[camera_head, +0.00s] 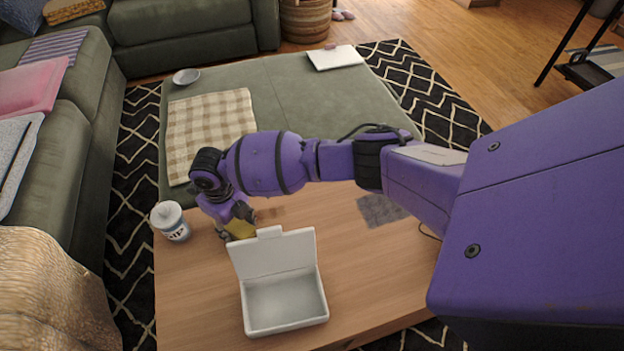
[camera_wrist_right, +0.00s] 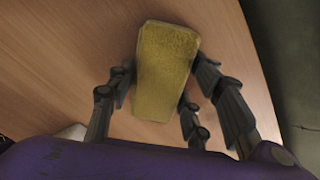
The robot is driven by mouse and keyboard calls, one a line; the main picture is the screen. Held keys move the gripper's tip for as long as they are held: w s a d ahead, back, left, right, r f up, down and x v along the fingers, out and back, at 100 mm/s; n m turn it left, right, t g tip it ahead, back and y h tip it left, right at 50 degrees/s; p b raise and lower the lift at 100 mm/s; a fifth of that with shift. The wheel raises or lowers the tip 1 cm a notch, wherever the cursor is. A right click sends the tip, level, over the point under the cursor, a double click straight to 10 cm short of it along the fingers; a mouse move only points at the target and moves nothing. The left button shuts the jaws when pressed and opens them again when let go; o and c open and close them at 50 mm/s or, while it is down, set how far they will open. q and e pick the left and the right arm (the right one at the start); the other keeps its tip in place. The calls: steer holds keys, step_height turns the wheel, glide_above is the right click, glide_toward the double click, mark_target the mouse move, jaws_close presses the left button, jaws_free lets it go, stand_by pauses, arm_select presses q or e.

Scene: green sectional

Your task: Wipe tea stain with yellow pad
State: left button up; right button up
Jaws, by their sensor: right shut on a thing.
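My right gripper (camera_head: 234,222) reaches down to the wooden table behind the open white box. It is shut on the yellow pad (camera_head: 241,229). In the right wrist view the yellow pad (camera_wrist_right: 165,72) sits between the fingers of the gripper (camera_wrist_right: 162,88), over the wood; I cannot tell whether it touches the surface. A faint brownish patch (camera_head: 270,214), which looks like the tea stain, shows on the table just right of the pad. My left gripper is not in view.
The open white box (camera_head: 285,303) stands on the wooden table (camera_head: 375,285) close in front of the pad. A grey cloth (camera_head: 381,210) lies to the right. A green ottoman (camera_head: 290,95) with a checked cloth (camera_head: 208,130) is behind.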

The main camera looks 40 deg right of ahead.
mark_target(288, 215)
steer(key=shift+w+d+r, duration=0.1)
steer(key=shift+w+d, duration=0.05)
steer(key=shift+w, duration=0.25)
steer(key=shift+s+d, duration=0.2)
steer(key=shift+d, duration=0.3)
steer(key=shift+s+d+f+p, duration=0.1)
steer(key=shift+s+d+p, duration=0.35)
steer(key=shift+d, duration=0.55)
steer(key=shift+s+d+f+p, duration=0.1)
steer(key=shift+s+d+p, duration=0.3)
steer(key=shift+d, duration=0.55)
steer(key=shift+s+d+p, duration=0.3)
steer(key=shift+s+d, duration=0.2)
steer(key=shift+d, duration=0.5)
steer(key=shift+s+d+r+p, duration=0.1)
steer(key=shift+s+d+p, duration=0.25)
steer(key=shift+d, duration=0.75)
steer(key=shift+s+d+p, duration=0.2)
steer(key=shift+s+d, duration=0.35)
steer(key=shift+d, duration=0.55)
steer(key=shift+s+d+r+p, duration=0.1)
steer(key=shift+s+d+p, duration=0.25)
steer(key=shift+d, duration=0.75)
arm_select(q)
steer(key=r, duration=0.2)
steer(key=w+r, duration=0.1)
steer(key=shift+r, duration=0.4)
arm_select(e)
steer(key=shift+s, duration=0.1)
